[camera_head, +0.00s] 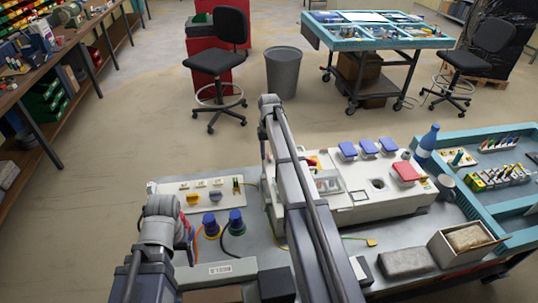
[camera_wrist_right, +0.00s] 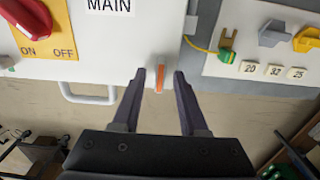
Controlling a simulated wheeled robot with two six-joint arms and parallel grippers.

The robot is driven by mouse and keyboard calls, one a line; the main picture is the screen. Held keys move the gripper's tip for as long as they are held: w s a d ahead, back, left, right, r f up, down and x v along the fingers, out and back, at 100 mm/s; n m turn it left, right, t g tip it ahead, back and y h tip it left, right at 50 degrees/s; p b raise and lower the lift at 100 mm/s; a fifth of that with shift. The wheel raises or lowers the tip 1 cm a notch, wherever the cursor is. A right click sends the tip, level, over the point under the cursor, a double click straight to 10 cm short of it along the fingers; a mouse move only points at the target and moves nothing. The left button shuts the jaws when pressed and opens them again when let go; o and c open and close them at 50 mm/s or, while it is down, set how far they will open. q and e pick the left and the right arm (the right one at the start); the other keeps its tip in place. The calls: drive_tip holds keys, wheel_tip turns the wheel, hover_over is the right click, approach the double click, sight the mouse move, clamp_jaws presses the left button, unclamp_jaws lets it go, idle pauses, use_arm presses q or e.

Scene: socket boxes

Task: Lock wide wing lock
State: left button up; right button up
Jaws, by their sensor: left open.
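In the right wrist view a small orange wing lock (camera_wrist_right: 160,78) sits at the edge of the white box (camera_wrist_right: 120,45) marked MAIN. Its wing looks thin and points up and down in the picture. My right gripper (camera_wrist_right: 159,73) is open, with one dark finger on each side of the lock and visible gaps to both. In the head view my right arm crosses the white box (camera_head: 395,207), and its gripper is hidden. My left gripper (camera_head: 187,240) is low at the left, near two blue plugs, small and partly hidden, apparently empty.
A red ON/OFF switch (camera_wrist_right: 28,18) and a white handle (camera_wrist_right: 88,98) are left of the lock. A panel with grey and yellow knobs (camera_wrist_right: 307,40) is to the right. The blue plugs (camera_head: 236,220), a blue bottle (camera_head: 427,143) and a grey block (camera_head: 406,263) occupy the bench.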

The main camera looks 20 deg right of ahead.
clamp_jaws()
drive_tip(key=shift+m, duration=0.3)
idle(0.3)
drive_tip(key=m, duration=0.4)
drive_tip(key=shift+m, duration=0.3)
drive_tip(key=m, duration=0.8)
drive_tip(key=shift+m, duration=2.6)
